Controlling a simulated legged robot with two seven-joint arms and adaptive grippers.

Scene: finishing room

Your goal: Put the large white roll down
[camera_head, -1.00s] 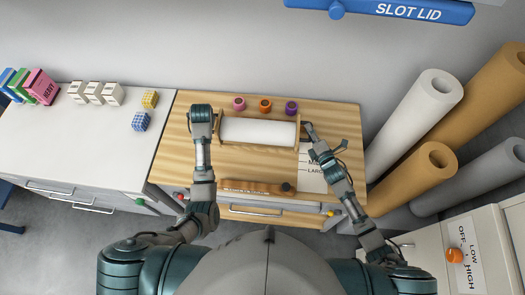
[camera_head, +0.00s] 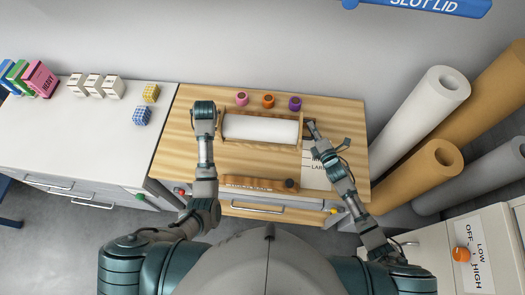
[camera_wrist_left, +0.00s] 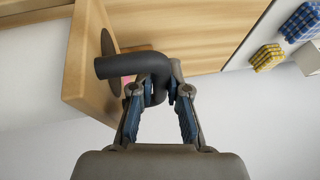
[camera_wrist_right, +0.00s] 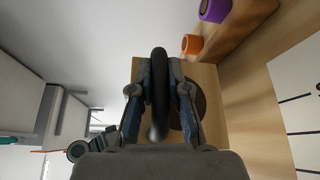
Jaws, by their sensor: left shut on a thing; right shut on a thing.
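A large white roll (camera_head: 260,128) lies level between two wooden end plates over the wooden bench top (camera_head: 177,140). A black bent handle sticks out of each end plate. My left gripper (camera_head: 204,112) is at the left end and is shut on the left handle (camera_wrist_left: 125,65), beside the left end plate (camera_wrist_left: 78,75). My right gripper (camera_head: 311,127) is at the right end and is shut on the right handle (camera_wrist_right: 158,90), beside the right end plate (camera_wrist_right: 205,85). I cannot tell whether the end plates touch the bench top.
A brown bar (camera_head: 250,183) lies along the front, a labelled white sheet (camera_head: 315,178) at the right. Tall rolls (camera_head: 420,115) lean at the right. A white counter (camera_head: 70,145) stands at the left.

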